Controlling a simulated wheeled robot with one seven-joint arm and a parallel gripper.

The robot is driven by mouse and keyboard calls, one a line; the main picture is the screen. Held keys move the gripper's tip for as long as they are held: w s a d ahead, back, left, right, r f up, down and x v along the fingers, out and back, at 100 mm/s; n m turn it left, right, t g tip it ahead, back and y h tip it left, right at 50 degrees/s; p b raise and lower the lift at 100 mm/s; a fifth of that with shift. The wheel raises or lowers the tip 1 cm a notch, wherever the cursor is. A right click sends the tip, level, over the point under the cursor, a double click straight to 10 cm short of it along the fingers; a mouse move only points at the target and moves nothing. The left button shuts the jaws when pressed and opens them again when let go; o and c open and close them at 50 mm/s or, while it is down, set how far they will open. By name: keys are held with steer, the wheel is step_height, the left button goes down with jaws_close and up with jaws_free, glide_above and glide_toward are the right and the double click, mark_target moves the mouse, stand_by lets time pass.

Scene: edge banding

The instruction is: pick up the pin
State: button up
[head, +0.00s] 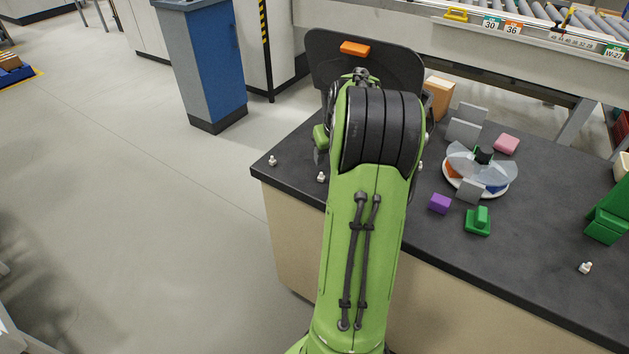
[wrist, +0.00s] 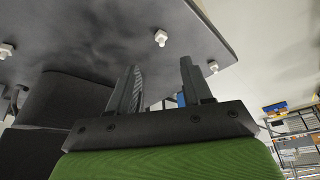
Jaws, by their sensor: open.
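Several small white pins stand on the dark tabletop, and I cannot tell which one the task means. In the head view one pin (head: 272,160) is near the table's left corner, another pin (head: 321,177) is just left of my arm, and a third pin (head: 585,267) is at the far right. The wrist view shows a pin (wrist: 161,37) above the gap between the fingertips, apart from them, with others to either side. My gripper (wrist: 158,66) is open with nothing between its fingers. In the head view my arm hides most of it.
A round tray (head: 478,191) with coloured pieces stands right of my arm. A purple block (head: 439,203), a green block (head: 478,221) and a pink block (head: 506,144) lie around it. A dark panel with an orange piece (head: 355,48) rises behind my arm. The table's left corner is mostly clear.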

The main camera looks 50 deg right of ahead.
mark_target(322, 174)
steer(key=b+x, duration=0.1)
steer(key=x, duration=0.2)
steer(key=b+x, duration=0.1)
steer(key=x, duration=0.3)
steer(key=b+x, duration=0.1)
steer(key=x, duration=0.3)
steer(key=shift+w, duration=0.25)
steer(key=shift+s+r, duration=0.1)
steer(key=shift+r, duration=0.1)
steer(key=shift+c, duration=0.2)
jaws_close()
